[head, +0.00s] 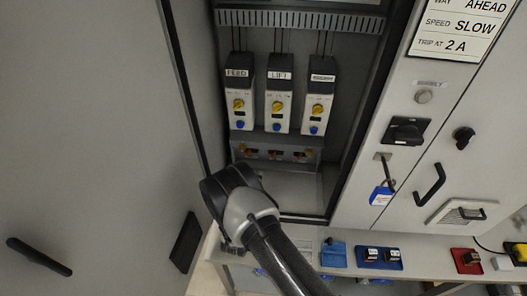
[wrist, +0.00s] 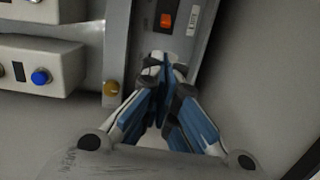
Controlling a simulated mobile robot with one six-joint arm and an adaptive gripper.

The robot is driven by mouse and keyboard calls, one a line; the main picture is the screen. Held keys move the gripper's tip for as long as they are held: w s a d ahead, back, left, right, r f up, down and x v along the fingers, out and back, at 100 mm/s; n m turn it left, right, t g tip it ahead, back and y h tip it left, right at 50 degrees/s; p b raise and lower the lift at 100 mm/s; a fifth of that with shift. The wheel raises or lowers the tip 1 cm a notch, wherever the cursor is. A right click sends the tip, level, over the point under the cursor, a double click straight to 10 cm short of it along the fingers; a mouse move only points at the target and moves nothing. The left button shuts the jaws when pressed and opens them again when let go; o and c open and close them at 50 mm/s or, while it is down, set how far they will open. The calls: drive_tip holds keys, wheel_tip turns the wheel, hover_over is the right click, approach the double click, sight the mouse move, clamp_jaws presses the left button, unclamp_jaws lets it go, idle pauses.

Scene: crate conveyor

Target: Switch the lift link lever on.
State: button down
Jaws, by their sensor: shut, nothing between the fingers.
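The control unit labelled LIFT (head: 279,95) is the middle one of three inside the open cabinet. A grey strip (head: 318,155) with small red and yellow parts runs below the units. These parts are too small to tell which is the lift link lever or how it is set. An orange-red switch (wrist: 166,20) on that panel is above the fingertips. A yellow knob (wrist: 110,88) is to their left. My arm hides the gripper in the head view.
The FEED unit (head: 238,95) and a third unit (head: 316,100) flank LIFT. Blue buttons (wrist: 40,77) show at left in the wrist view. The cabinet door (head: 100,120) is at left.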

sight(273, 155)
drive_tip(key=shift+s+d+f, duration=0.1)
drive_tip(key=shift+s+f, duration=0.1)
drive_tip(key=shift+s, duration=0.1)
drive_tip(key=w, duration=0.3)
drive_tip(key=w+d+b, duration=0.1)
drive_tip(key=w, duration=0.6)
drive_tip(key=shift+d, duration=0.3)
